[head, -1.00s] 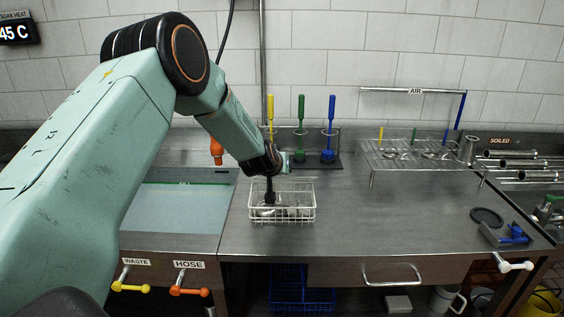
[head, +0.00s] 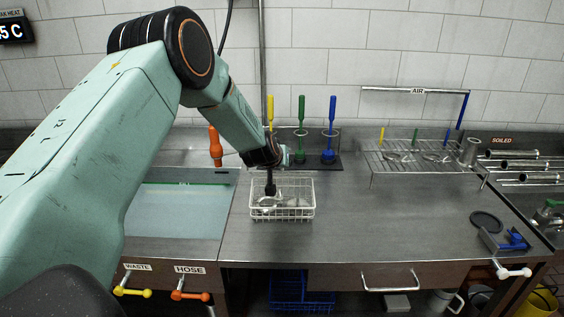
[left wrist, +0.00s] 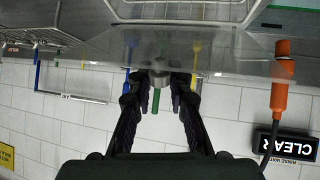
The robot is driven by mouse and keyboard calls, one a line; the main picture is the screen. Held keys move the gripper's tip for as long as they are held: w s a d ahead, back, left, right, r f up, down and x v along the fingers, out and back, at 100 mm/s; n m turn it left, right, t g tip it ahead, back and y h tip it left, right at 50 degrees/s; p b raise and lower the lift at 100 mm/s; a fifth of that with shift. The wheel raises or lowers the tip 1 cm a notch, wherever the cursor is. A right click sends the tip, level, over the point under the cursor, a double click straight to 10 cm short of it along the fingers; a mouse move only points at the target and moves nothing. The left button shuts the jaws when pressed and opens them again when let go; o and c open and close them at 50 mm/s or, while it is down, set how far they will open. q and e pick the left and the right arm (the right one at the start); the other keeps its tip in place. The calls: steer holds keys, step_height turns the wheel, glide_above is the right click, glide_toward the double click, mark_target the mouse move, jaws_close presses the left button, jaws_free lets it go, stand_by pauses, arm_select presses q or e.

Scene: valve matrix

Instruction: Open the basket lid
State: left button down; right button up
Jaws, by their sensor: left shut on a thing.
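A white wire basket (head: 303,212) stands on the steel counter, with shiny metal parts inside. It also shows, inverted, at the top of the left wrist view (left wrist: 240,12). My left gripper (head: 270,190) points down at the left part of the basket, around rim height. My right gripper is out of view.
A water-filled sink (head: 175,210) lies left of the basket. Yellow, green and blue brushes (head: 302,112) stand in a holder behind it. A wire drying rack (head: 420,158) is back right. The counter right of the basket is clear up to a black disc (head: 487,219).

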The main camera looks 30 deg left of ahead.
arm_select(q)
steer(key=shift+w+a+f, duration=0.25)
steer(key=shift+w, duration=0.1)
steer(key=shift+s+d+r, duration=0.2)
steer(key=shift+s+r, duration=0.1)
steer(key=c, duration=1.5)
jaws_free()
steer(key=shift+w+a+f, duration=0.15)
steer(key=shift+w+f, duration=0.1)
steer(key=shift+c, duration=0.2)
steer(key=o, duration=0.3)
steer(key=shift+s+r, duration=0.2)
steer(key=shift+s, duration=0.05)
steer(key=v, duration=1.2)
steer(key=shift+s+r, duration=0.1)
steer(key=shift+c, duration=0.4)
